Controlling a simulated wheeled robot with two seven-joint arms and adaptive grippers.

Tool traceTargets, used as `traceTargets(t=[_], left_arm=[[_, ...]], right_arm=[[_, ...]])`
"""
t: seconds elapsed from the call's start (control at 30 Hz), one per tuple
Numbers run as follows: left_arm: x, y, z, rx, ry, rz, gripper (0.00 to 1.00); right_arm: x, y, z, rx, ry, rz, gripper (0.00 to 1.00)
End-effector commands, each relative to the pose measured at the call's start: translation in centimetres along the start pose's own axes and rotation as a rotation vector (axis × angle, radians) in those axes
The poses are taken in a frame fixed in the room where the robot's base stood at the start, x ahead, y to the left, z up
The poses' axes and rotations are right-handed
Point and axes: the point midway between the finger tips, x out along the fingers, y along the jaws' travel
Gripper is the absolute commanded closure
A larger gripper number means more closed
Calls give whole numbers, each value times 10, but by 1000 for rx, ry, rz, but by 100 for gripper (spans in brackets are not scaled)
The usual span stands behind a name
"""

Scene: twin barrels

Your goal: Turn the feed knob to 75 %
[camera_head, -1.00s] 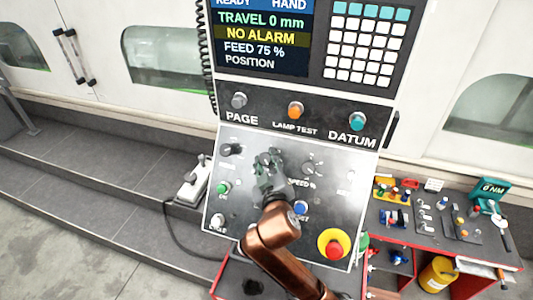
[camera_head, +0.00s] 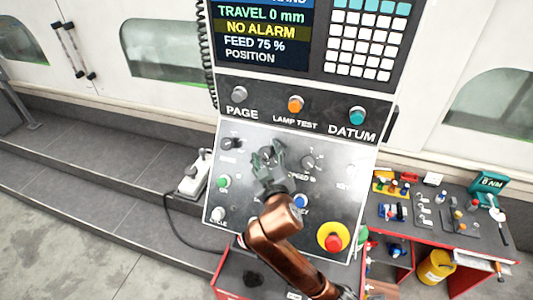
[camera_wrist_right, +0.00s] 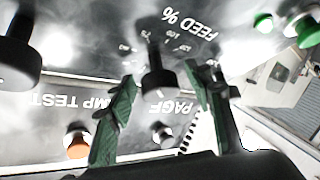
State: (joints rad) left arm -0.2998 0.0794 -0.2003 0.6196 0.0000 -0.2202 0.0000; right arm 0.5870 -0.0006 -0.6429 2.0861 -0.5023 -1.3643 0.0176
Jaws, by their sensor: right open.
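The feed knob (camera_wrist_right: 157,77) is a dark round knob with a pointer, below a dial scale and the FEED % label in the right wrist view. My right gripper (camera_wrist_right: 160,95) has its two green fingers spread, one on each side of the knob, with gaps to it. In the head view my right gripper (camera_head: 268,158) is in front of the panel's middle and largely hides the feed knob. The screen (camera_head: 262,38) reads FEED 75 % and NO ALARM. My left gripper is out of view.
The speed knob (camera_head: 308,162) is right of the gripper. A red emergency button (camera_head: 333,242) on a yellow ring sits low on the panel. The lamp test button (camera_head: 295,104) is above. A red tool cart (camera_head: 415,232) stands at right.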

Motion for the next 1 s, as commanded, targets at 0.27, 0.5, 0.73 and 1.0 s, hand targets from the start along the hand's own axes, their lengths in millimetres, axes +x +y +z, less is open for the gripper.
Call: traceTargets(t=[0.27, 0.5, 0.73, 1.0], left_arm=[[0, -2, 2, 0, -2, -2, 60], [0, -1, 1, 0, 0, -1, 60], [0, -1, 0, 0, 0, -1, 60], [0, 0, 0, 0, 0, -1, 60]], right_arm=[[-12, -1, -1, 2, 1, -2, 53], [-60, 0, 0, 3, 3, -2, 53], [-101, -1, 0, 2, 2, -1, 53], [-120, 0, 0, 1, 0, -1, 53]])
